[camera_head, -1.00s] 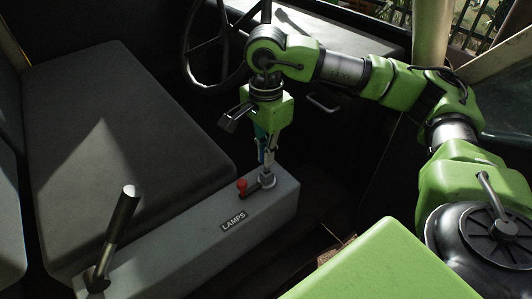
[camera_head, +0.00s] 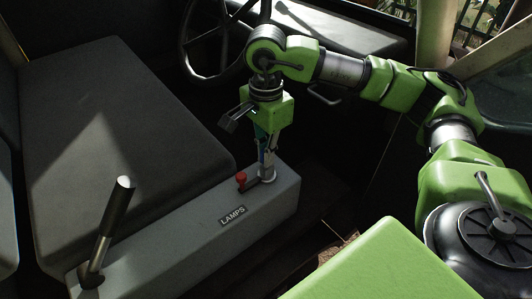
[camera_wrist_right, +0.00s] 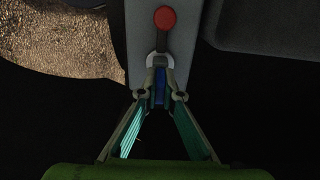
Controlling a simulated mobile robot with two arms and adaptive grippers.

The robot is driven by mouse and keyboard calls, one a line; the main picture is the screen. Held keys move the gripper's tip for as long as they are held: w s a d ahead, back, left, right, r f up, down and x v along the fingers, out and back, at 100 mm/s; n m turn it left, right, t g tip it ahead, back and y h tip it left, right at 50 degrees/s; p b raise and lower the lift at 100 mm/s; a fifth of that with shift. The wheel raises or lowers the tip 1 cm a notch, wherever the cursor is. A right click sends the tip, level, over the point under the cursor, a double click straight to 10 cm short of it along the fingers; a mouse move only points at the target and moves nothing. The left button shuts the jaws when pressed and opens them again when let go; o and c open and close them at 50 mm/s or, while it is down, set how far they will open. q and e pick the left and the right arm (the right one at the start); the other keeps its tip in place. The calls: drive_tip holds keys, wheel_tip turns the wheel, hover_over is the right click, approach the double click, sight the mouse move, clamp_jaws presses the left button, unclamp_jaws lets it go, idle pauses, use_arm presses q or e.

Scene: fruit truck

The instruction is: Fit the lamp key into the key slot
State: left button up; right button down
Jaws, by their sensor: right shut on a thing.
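The lamp key (camera_wrist_right: 159,88) shows as a blue piece between the fingers of my right gripper (camera_head: 266,166) in the right wrist view. My right gripper, also in the right wrist view (camera_wrist_right: 160,93), is shut on it and points down at the console. The key slot has a pale metal collar (camera_head: 268,176) on the console top, also seen in the right wrist view (camera_wrist_right: 160,60). The fingertips are at the collar and hide the key's lower end. I cannot tell how deep it sits. My left gripper is not in view.
A red knob (camera_head: 241,179) stands just left of the collar on the grey console (camera_head: 190,245), with a LAMPS label (camera_head: 232,215). A black lever (camera_head: 112,222) rises nearer, at left. A seat (camera_head: 120,140) and steering wheel (camera_head: 210,62) lie beyond.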

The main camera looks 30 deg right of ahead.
drive_tip(key=shift+f, duration=0.2)
drive_tip(key=c, duration=2.2)
unclamp_jaws()
drive_tip(key=shift+o, duration=0.2)
drive_tip(key=shift+r, duration=0.1)
wheel_tip(320, 180, up, 12)
